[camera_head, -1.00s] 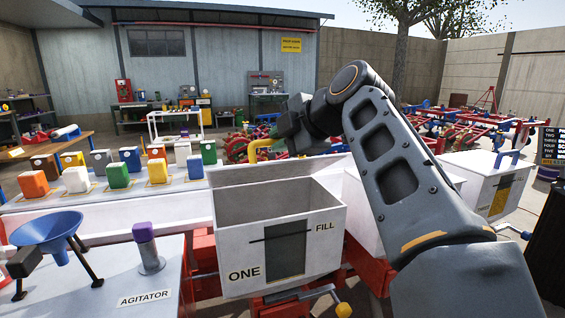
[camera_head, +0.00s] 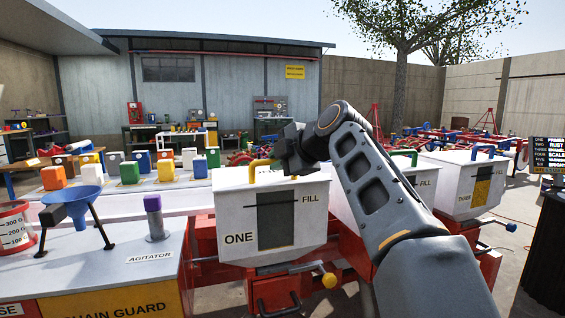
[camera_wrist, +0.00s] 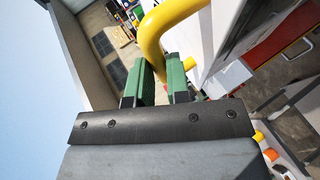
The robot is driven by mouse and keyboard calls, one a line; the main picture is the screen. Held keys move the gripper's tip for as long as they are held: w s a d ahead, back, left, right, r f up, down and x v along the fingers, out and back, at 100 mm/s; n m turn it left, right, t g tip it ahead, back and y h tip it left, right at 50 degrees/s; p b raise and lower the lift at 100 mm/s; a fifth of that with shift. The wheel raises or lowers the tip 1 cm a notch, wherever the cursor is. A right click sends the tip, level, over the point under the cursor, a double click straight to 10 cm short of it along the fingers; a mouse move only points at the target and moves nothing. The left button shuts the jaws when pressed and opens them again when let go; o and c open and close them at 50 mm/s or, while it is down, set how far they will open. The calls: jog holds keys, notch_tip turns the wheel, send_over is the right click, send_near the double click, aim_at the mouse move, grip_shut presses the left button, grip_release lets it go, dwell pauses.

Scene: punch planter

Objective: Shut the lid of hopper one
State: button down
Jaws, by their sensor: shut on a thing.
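Hopper one (camera_head: 235,212) is a white box marked "ONE" and "FILL", in the middle of the head view. Its white lid (camera_head: 225,178) lies across the top, and the inside of the box does not show. The lid has a yellow handle (camera_head: 257,166), which also shows as a thick yellow bar in the wrist view (camera_wrist: 152,40). My gripper (camera_head: 283,160) is at the right part of this handle. In the wrist view its green fingers (camera_wrist: 166,75) are shut on the yellow handle. My gripper's dark body hides part of the lid's right side.
Two more white hoppers stand to the right; one is marked "THREE" (camera_head: 470,185) and has a blue handle. A bench with a blue funnel (camera_head: 75,203) and a purple-topped agitator (camera_head: 155,215) is at the left. Several coloured jugs stand behind it.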

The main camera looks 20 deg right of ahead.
jog(key=shift+f+g, duration=0.3)
jog(key=shift+f, duration=0.7)
jog(key=c, duration=1.1)
grip_release()
jog(key=shift+s+r, duration=0.1)
jog(key=shift+r, duration=0.1)
jog(key=shift+s+d+r, duration=0.15)
jog(key=shift+s, duration=0.1)
jog(key=p+v, duration=0.3)
jog(key=v, duration=1)
jog(key=shift+s+r, duration=0.2)
jog(key=shift+s, duration=0.1)
